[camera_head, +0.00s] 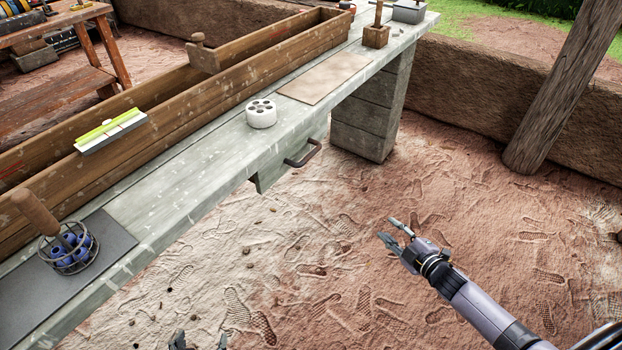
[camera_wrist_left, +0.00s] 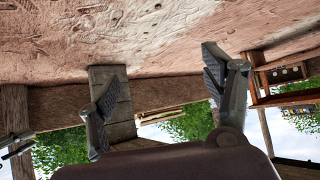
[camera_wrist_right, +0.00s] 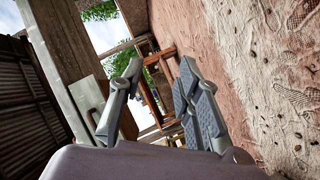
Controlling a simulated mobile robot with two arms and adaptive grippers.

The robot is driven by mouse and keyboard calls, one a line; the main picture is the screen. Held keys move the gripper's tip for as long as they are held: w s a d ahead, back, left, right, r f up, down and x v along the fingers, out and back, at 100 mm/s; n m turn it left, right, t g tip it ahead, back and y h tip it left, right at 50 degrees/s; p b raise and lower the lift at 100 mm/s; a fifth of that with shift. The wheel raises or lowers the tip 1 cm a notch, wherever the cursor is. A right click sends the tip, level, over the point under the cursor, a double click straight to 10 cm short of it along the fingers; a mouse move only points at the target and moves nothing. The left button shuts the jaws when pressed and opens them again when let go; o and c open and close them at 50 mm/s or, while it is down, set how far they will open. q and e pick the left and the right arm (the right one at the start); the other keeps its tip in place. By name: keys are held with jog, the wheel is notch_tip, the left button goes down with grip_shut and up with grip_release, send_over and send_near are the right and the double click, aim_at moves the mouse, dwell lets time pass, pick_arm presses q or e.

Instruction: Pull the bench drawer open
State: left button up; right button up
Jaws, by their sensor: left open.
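The bench (camera_head: 205,170) runs diagonally across the head view, with a pale, worn top. The drawer front (camera_head: 268,178) is under its front edge near the middle. Its dark bar handle (camera_head: 304,154) sticks out to the right, and nothing touches it. My right gripper (camera_head: 390,229) is open and empty above the dirt floor, right of and apart from the handle. Its spread fingers show in the right wrist view (camera_wrist_right: 160,85). My left gripper (camera_head: 199,341) is only partly in the head view at the bottom edge. In the left wrist view (camera_wrist_left: 165,80) its fingers are apart and empty.
On the bench are a white holed cylinder (camera_head: 261,113), a brown board (camera_head: 325,77), a wire basket with blue items (camera_head: 68,248) and a long wooden trough (camera_head: 180,108). A block leg (camera_head: 362,120) supports the bench. A wooden post (camera_head: 565,85) stands right. The floor between is clear.

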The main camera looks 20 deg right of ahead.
jog(key=w+a+r+n+t+y+b, duration=0.25)
jog(key=r+n+y+b, duration=0.2)
jog(key=r, duration=0.35)
jog(key=n+g+y+b, duration=0.2)
jog(key=n+y+b, duration=0.25)
jog(key=n, duration=0.35)
send_near(310, 154)
pick_arm(q)
notch_tip(310, 154, up, 26)
jog(key=w+d+t+h, duration=0.2)
jog(key=t+h, duration=0.1)
jog(key=t, duration=0.7)
jog(key=shift+w+d+b, duration=0.15)
jog(key=shift+w+b, duration=0.2)
jog(key=shift+b, duration=0.1)
pick_arm(e)
jog(key=shift+y, duration=0.4)
jog(key=shift+w+f+x, duration=0.1)
jog(key=shift+f+x, duration=0.1)
jog(key=shift+x, duration=1.45)
jog(key=shift+w+f+x, duration=0.1)
jog(key=shift+f+x, duration=0.1)
jog(key=shift+x, duration=1.5)
jog(key=shift+f+x, duration=0.15)
jog(key=shift+x, duration=1.5)
jog(key=shift+d, duration=0.1)
jog(key=shift+c, duration=0.2)
grip_shut()
